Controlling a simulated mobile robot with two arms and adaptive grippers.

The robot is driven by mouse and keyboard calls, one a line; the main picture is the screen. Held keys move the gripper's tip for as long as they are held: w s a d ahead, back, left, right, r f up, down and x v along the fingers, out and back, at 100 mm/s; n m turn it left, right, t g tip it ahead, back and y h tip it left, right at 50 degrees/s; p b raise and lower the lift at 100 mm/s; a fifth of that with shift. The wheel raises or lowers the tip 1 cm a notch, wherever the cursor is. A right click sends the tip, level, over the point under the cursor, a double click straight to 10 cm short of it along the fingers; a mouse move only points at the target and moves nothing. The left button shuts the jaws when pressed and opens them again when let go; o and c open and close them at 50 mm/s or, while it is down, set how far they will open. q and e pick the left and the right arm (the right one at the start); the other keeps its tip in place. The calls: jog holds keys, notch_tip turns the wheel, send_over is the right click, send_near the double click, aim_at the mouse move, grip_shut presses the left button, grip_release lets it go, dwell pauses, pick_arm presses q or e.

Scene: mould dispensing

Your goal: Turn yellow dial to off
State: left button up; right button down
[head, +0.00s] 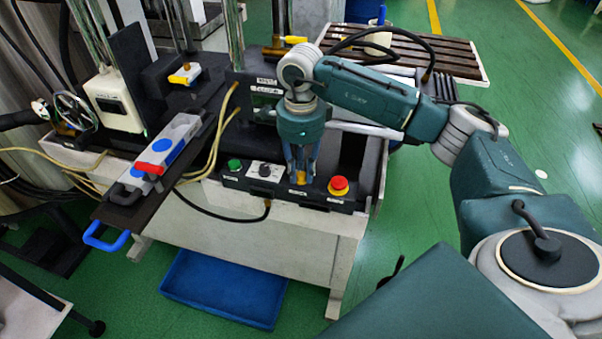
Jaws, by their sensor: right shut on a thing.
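The yellow dial (301,177) is on the black control panel at the front of the machine, between a white-plated black dial (265,170) and a red button on a yellow base (338,185). Only a small yellow part of it shows below my fingers. My right gripper (301,174) points straight down over the panel and is shut on the yellow dial. The dial's markings and its exact angle are hidden or too small to tell. My left gripper is not in the head view.
A green button (235,165) is at the panel's left. The panel (313,195) sits on a white bench (250,235). A mould with a blue handle (106,238) juts out at left. A blue tray (222,290) lies on the green floor below. Floor at right is clear.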

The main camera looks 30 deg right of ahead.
aim_at(301, 173)
jog(key=shift+r+n, duration=0.1)
jog(key=shift+n, duration=0.4)
jog(key=c, duration=1.5)
grip_release()
notch_tip(301, 173, up, 12)
